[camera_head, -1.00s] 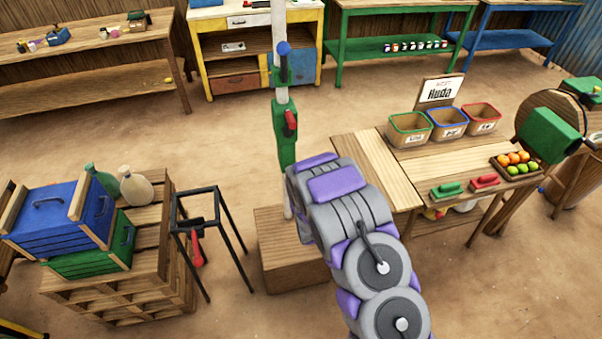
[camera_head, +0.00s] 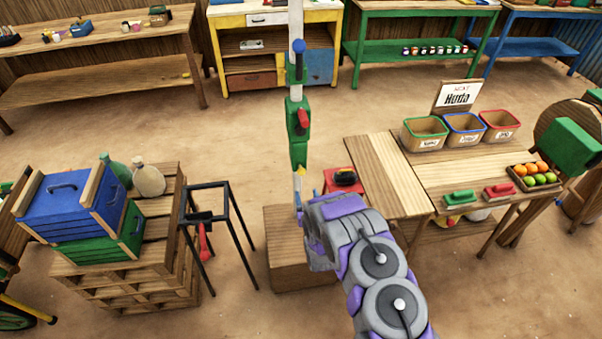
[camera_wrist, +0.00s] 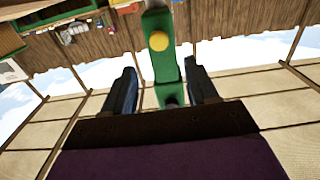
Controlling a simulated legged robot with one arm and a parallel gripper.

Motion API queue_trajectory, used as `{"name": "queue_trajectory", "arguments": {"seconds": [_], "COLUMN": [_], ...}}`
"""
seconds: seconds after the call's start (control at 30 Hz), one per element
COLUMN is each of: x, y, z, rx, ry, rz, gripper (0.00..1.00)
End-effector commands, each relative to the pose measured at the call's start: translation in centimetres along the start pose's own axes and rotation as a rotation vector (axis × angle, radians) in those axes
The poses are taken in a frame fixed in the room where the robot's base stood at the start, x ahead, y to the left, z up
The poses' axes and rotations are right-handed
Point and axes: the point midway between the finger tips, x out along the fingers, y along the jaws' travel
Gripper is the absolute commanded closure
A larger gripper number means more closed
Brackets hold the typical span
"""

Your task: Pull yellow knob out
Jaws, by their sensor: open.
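The yellow knob (camera_wrist: 158,41) is a round disc on a green upright part (camera_wrist: 165,66) in the wrist view, straight ahead of my gripper. My gripper (camera_wrist: 161,88) is open, with one dark finger on each side of the green part's lower end in that picture. The knob lies beyond the fingertips, and nothing is between the fingers and it. In the head view a tall white post (camera_head: 297,75) carries a green block (camera_head: 298,138) with a red lever (camera_head: 303,121) and a blue knob above. My arm hides the post's lower end there.
A wooden box (camera_head: 285,262) stands at the post's foot. A black metal stand (camera_head: 222,187) is to its left, beside a pallet stack (camera_head: 150,262) with crates. A wooden table (camera_head: 390,180) with bins stands to the right. A red box (camera_head: 343,180) is behind my arm.

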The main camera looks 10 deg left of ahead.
Motion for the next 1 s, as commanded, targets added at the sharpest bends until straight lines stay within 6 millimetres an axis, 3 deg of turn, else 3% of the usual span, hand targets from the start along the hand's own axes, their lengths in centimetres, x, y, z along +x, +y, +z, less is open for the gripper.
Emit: {"name": "queue_trajectory", "arguments": {"seconds": [0.6, 1.0], "x": [9.4, 12.3], "y": [-0.1, 0.0], "z": [-0.1, -0.1], "rx": [0.000, -0.001], "ry": [0.005, 0.002], "rz": [-0.001, -0.001], "gripper": [0.42, 0.42]}}
